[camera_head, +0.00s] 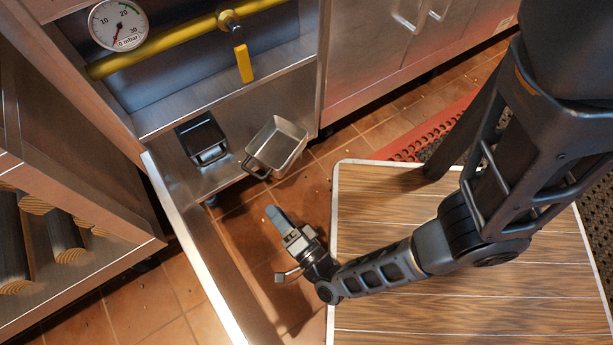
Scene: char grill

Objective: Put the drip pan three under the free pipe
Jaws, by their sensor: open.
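A steel drip pan (281,141) with a loop handle (256,169) sits at the front edge of the cabinet's lower shelf, partly overhanging it. A dark pan (202,138) with a metal front stands on that shelf to its left. No number shows on either, so I cannot tell which is three. My gripper (278,246) is open and empty, below the steel pan in the picture and apart from it. A yellow pipe (165,48) with a valve handle (243,63) crosses the cabinet above. I cannot make out which pipe is the free one.
An open cabinet door (203,254) stands left of my gripper. A wood-topped surface (400,318) lies under my arm. A rack with round logs (66,236) is at left. A pressure gauge (118,25) is at top left. Tiled floor (310,203) shows below the cabinet.

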